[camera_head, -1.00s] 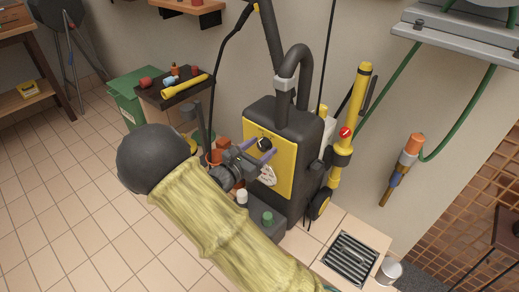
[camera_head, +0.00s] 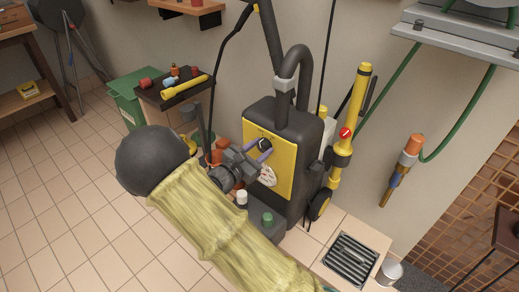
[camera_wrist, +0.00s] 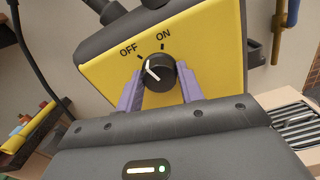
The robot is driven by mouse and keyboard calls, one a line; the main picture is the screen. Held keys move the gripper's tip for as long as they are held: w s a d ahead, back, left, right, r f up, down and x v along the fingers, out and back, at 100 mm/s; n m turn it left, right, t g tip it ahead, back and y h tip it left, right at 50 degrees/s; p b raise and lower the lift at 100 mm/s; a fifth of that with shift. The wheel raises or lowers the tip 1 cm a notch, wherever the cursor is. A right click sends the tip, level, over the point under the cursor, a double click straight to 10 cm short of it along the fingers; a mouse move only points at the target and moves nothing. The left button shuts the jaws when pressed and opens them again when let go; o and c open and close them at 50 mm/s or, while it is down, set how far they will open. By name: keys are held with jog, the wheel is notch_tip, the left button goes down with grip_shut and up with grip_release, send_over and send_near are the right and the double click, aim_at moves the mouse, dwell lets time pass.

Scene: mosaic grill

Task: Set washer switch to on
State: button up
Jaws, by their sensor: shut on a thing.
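The washer (camera_head: 275,195) is a dark upright machine with a yellow front panel, standing against the wall. Its switch is a round black knob (camera_wrist: 158,72) on the yellow panel (camera_wrist: 205,45), below the labels OFF and ON. The knob's white pointer tilts up and left, toward OFF. My gripper (camera_head: 262,150) reaches the panel from the lower left. In the wrist view its two purple fingers (camera_wrist: 160,86) are shut on the knob, one on each side. The knob's lower edge is close between them.
A black shelf with a yellow tool (camera_head: 185,87) and small items stands left of the washer, by a green bin (camera_head: 125,95). A yellow lance (camera_head: 352,115) stands right of it. A floor grate (camera_head: 350,260) lies at the lower right. The tiled floor at left is clear.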

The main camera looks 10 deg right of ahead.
jog(key=m+b, duration=0.1)
jog(key=m, duration=0.4)
jog(key=shift+f+b, duration=0.15)
jog(key=shift+b, duration=0.2)
jog(key=shift+m+b, duration=1.2)
jog(key=shift+m, duration=1.1)
jog(key=o, duration=1)
jog(key=p+v, duration=0.4)
jog(key=v, duration=1.3)
jog(key=shift+s+a+p, duration=0.1)
jog(key=shift+a+p, duration=0.1)
jog(key=shift+p, duration=0.1)
